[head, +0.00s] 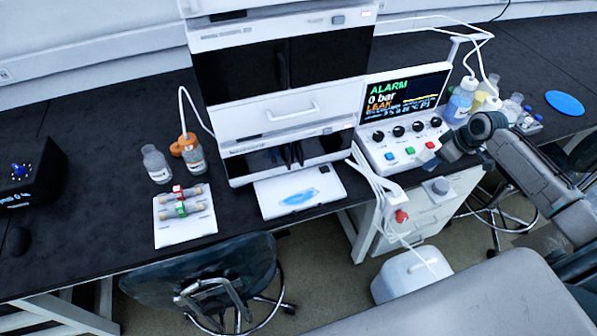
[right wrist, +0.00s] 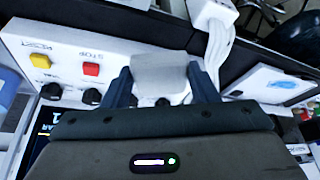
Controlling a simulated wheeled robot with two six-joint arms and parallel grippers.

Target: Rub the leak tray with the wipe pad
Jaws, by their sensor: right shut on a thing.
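The leak tray (head: 268,200) is a white slab at the foot of the instrument stack, with a blue wet patch on it. It also shows at the right of the right wrist view (right wrist: 258,80). My right gripper (head: 432,165) is in front of the control panel, to the right of the tray and apart from it. In the right wrist view it is shut on a pale grey block, the wipe pad (right wrist: 160,72). The pad's underside is hidden there, and the pad is hard to make out in the head view. My left gripper is not in view.
The control panel (head: 385,160) with knobs and buttons has a screen reading ALARM, 0 bar, LEAK. A white plug block with cables (head: 394,193) hangs at the bench edge between gripper and tray. A white plate with vials (head: 185,232) and bottles (head: 157,164) stand left of the tray.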

